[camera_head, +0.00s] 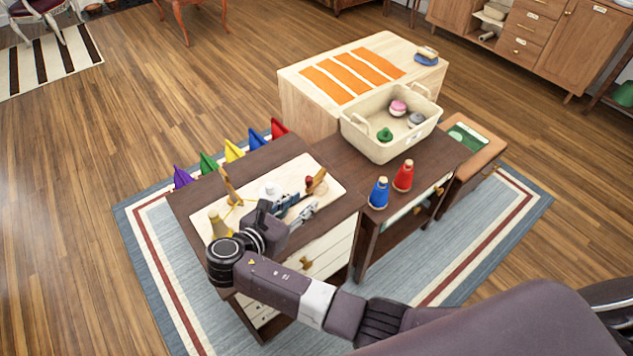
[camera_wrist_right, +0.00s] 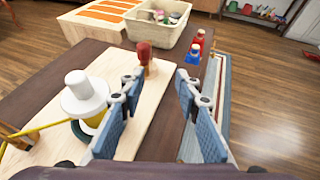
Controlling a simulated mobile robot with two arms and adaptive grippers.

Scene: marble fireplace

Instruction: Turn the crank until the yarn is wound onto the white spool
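The white spool (camera_head: 268,189) stands on a pale board (camera_head: 335,186). In the wrist view the white spool (camera_wrist_right: 82,95) is upright, with yellow showing below its upper flange. A yellow yarn strand (camera_wrist_right: 30,131) runs to it from the left. In the head view a yellow cone (camera_head: 218,225) stands at the board's near left, by a wooden post (camera_head: 229,186). The red-topped crank handle (camera_wrist_right: 144,55) stands beyond my right gripper (camera_wrist_right: 160,80), apart from the fingers. That gripper, also in the head view (camera_head: 306,207), is open and empty. My left gripper is out of view.
A cream basket (camera_head: 360,133) with colored spools stands behind right. Several colored pennants (camera_head: 235,151) line the far left table edge.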

